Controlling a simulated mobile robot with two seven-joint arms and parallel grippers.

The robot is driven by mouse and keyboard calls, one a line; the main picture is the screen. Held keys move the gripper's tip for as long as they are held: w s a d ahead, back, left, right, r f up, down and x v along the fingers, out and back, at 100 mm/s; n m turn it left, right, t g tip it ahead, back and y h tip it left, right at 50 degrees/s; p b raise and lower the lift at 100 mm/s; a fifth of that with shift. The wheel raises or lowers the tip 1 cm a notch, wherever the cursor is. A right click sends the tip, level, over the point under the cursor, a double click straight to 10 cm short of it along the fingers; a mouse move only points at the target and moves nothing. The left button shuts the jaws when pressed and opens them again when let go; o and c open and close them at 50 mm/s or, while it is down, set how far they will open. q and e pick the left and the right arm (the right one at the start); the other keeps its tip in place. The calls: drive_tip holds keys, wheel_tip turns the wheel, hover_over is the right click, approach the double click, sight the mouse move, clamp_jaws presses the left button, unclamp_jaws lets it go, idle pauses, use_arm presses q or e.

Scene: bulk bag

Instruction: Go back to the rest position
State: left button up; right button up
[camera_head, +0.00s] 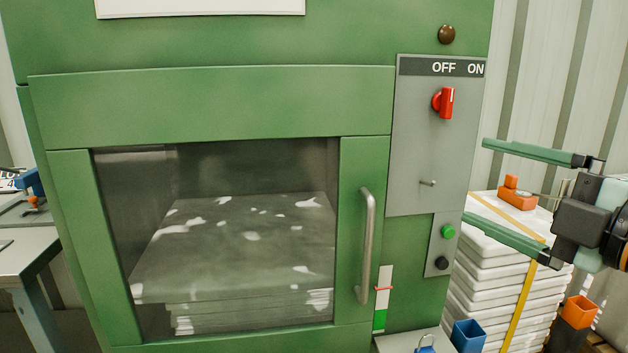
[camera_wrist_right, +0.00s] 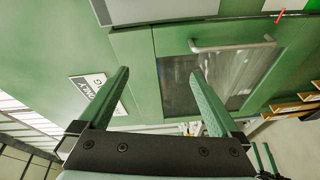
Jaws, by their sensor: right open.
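My right gripper (camera_head: 478,182) is at the right of the head view, its two green fingers wide apart and empty, pointing left toward the green machine (camera_head: 210,105). It also shows in the right wrist view (camera_wrist_right: 160,85), open with nothing between the fingers. The fingers are near the machine's grey switch panel (camera_head: 415,170). The red rotary switch (camera_head: 445,102) stands upright under the OFF and ON labels. The machine's windowed door (camera_head: 365,160) appears shut, with its metal handle (camera_head: 367,245) free of my gripper. My left gripper is in neither view.
Stacked white bags (camera_head: 470,285) with a yellow strap stand below my right gripper. An orange object (camera_head: 517,194) lies on top. Blue (camera_head: 468,334) and orange (camera_head: 579,311) bins stand low at the right. A grey table (camera_head: 28,258) is at the left.

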drive_tip(key=a+f+m+y, duration=0.2)
drive_tip(key=a+f+m, duration=0.25)
drive_tip(key=f, duration=0.75)
drive_tip(key=a+f+m+y, duration=0.1)
drive_tip(key=a+f+m, duration=0.35)
drive_tip(key=f, duration=0.75)
use_arm(q)
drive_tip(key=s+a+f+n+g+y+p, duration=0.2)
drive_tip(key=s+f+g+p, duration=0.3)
drive_tip(key=p, duration=1.8)
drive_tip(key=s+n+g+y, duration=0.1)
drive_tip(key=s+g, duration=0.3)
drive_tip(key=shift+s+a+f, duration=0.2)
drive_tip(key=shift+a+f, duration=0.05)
use_arm(e)
drive_tip(key=s+d+f+m+g+h, duration=0.2)
drive_tip(key=s+f+m+g+h, duration=0.5)
drive_tip(key=s+f, duration=0.6)
drive_tip(key=shift+s+f+m, duration=0.35)
drive_tip(key=shift+f+m, duration=0.05)
drive_tip(key=shift+m, duration=0.7)
